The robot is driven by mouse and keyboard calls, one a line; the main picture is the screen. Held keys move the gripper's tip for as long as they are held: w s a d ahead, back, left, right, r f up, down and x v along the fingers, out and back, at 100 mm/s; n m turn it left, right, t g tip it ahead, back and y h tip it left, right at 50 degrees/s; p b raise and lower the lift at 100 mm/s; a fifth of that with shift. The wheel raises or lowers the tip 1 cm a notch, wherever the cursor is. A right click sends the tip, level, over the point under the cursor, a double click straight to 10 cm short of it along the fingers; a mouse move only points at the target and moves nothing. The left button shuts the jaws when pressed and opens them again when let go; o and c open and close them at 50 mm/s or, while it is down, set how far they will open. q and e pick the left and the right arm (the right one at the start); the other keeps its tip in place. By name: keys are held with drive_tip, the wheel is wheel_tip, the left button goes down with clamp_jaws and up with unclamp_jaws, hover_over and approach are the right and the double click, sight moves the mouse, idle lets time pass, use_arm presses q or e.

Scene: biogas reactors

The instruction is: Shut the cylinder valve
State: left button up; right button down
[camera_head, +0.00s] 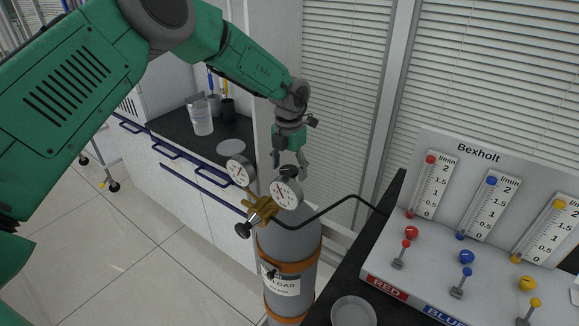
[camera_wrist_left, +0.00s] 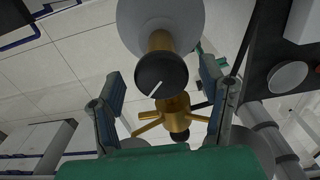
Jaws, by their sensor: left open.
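The grey gas cylinder (camera_head: 290,242) stands upright at centre, with orange bands and a label. At its top is a brass regulator (camera_head: 262,209) with two round gauges (camera_head: 286,192) and a black knob (camera_head: 242,230). My left gripper (camera_head: 290,168) hangs open above the cylinder top, behind the gauges. In the left wrist view, a black round knob (camera_wrist_left: 161,74) with a white line sits on a brass stem between the open fingers of my left gripper (camera_wrist_left: 162,88), with visible gaps at both sides. The brass regulator (camera_wrist_left: 174,117) lies below it. The gauges hide the knob in the head view.
At right, a panel (camera_head: 470,150) with red, blue and yellow flow meters stands on a dark bench with a dish (camera_head: 353,311). A black hose (camera_head: 345,198) runs from the regulator to it. A counter (camera_head: 172,128) with beakers stands behind left.

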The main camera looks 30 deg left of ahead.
use_arm(q)
drive_tip(key=shift+c, duration=0.3)
drive_tip(key=c, duration=1.1)
